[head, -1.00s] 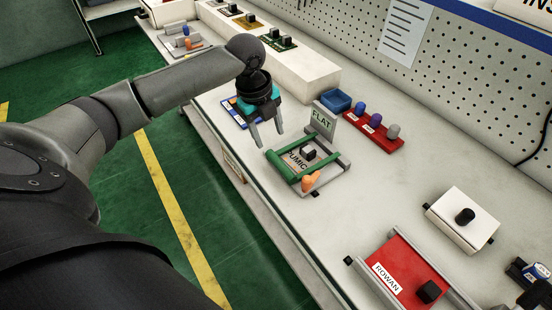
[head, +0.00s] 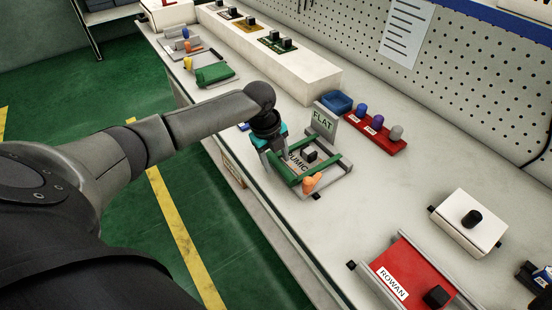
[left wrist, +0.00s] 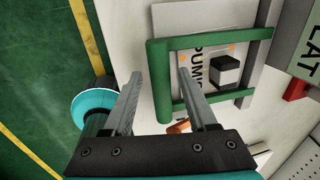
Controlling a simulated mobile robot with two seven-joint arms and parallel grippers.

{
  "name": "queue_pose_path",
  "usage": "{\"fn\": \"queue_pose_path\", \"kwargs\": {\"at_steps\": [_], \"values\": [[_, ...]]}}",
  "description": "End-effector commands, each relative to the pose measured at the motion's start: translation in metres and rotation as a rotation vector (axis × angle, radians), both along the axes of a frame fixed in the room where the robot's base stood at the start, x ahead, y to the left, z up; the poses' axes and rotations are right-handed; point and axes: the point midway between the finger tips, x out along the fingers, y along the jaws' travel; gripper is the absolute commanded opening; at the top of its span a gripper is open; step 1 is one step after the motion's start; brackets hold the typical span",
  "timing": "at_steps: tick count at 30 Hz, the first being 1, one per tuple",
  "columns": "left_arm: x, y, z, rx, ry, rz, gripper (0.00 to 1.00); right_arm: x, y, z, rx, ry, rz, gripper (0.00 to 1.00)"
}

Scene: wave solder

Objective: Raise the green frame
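The green frame (head: 287,176) lies low on the white bench in the head view, around a plate lettered "PUMIC" with a black block (head: 309,154) on it. In the left wrist view the frame's green bar (left wrist: 160,85) runs between the two fingers of my left gripper (left wrist: 160,73). The fingers stand apart, one on each side of the bar, with a gap visible. In the head view my left gripper (head: 276,165) is over the frame's left side. An orange piece (head: 312,182) sits at the frame's near corner. My right gripper is out of view.
A grey "FLAT" sign (head: 322,120) stands just behind the frame. A red "ROWAN" plate (head: 410,275) and a white box (head: 468,222) are at right, with clear bench between.

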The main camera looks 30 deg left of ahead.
Motion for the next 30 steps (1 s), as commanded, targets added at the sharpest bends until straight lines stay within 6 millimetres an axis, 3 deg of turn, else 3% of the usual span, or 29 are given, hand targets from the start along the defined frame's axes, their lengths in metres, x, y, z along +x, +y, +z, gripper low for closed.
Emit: {"fn": "queue_pose_path", "kwargs": {"at_steps": [1, 15, 30], "values": [[0.0000, 0.0000, 0.0002, 0.000, 0.000, 0.000, 0.51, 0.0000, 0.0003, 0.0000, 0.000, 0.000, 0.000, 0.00], [-0.0002, 0.0003, 0.0004, 0.000, 0.001, 0.001, 0.00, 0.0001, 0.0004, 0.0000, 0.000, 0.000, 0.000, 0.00], [-0.0004, 0.0006, 0.0003, 0.001, 0.002, 0.001, 0.00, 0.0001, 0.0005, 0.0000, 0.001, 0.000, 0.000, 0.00]]}}
